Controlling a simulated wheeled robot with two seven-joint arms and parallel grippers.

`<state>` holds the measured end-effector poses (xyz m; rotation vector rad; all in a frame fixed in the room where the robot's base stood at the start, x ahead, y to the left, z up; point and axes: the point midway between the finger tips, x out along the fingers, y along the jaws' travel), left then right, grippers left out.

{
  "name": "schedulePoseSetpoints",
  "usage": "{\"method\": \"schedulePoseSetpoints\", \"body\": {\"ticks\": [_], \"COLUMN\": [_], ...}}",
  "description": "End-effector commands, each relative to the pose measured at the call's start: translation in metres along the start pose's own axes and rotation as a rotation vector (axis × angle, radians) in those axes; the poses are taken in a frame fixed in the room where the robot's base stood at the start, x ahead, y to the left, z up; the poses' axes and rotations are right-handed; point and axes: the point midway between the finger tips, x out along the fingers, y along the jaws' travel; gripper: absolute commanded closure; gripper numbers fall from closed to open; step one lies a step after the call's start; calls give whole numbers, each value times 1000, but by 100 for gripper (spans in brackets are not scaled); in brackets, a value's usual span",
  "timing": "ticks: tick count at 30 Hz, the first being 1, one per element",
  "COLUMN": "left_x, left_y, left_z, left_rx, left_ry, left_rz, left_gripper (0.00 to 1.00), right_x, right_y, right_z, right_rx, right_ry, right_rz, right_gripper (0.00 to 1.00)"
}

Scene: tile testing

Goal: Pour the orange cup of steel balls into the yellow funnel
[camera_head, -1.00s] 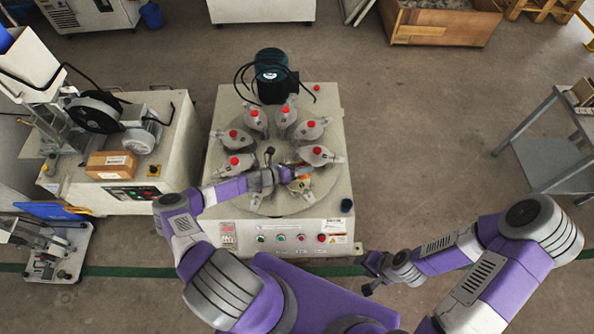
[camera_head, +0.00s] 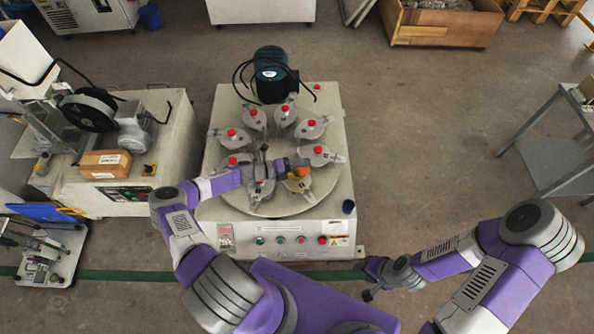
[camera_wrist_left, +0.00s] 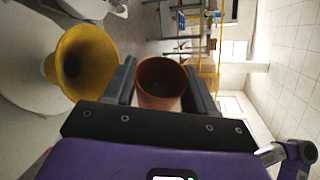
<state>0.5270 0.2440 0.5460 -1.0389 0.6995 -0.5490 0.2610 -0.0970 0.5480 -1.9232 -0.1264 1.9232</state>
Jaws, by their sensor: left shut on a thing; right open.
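My left gripper (camera_head: 288,165) is shut on the orange cup (camera_head: 302,162) above the front right of the round turntable. In the left wrist view the cup (camera_wrist_left: 160,82) sits between the two fingers with its open mouth showing; I cannot make out steel balls in it. The yellow funnel (camera_wrist_left: 84,62) is to the left of the cup in that view, wide mouth visible, apart from the cup. In the head view the funnel (camera_head: 298,184) shows only partly, just below the cup. My right gripper (camera_head: 366,281) is open and empty, low in front of the machine's right corner.
Several grey jars with red knobs (camera_head: 315,122) stand in a ring on the turntable (camera_head: 270,209). A green motor (camera_head: 270,76) with black cables is behind. Another machine with a cardboard box (camera_head: 105,163) stands left. A grey table (camera_head: 555,160) is right; floor between is clear.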

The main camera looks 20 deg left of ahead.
Motion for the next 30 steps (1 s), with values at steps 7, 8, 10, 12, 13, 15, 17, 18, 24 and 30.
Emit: {"method": "schedulePoseSetpoints", "body": {"ticks": [7, 8, 10, 12, 13, 15, 17, 18, 24, 30], "left_x": [-1, -1, -1, -2, -2, -2, -2, -2, -2, -2], "left_y": [-2, -2, -2, -1, -1, -1, -1, -2, -2, -2], "left_z": [4, 5, 5, 6, 6, 6, 7, 7, 8, 8], "left_rx": [-115, -129, -161, -195, -211, -233, -240, -244, -260, -274], "left_ry": [21, 23, 30, 35, 37, 41, 41, 42, 44, 46], "left_rz": [-36, -40, -51, -62, -66, -75, -77, -78, -84, -87], "left_gripper": [87, 87, 87, 87, 87, 87, 86, 86, 86, 86], "right_x": [2, 2, 3, 3, 3, 4, 4, 3, 4, 4], "right_y": [1, 1, 1, 1, 1, 1, 1, 1, 1, 2], "right_z": [0, 0, 0, 0, 0, 0, 0, 0, 0, 0], "right_rx": [0, 0, 0, 0, 0, 0, 0, 0, 0, 0], "right_ry": [0, 0, 0, 0, 0, 0, 0, 0, 0, 0], "right_rz": [0, 0, 0, 0, 0, 0, 0, 0, 0, 0], "right_gripper": [57, 57, 57, 57, 57, 57, 57, 57, 57, 57]}}
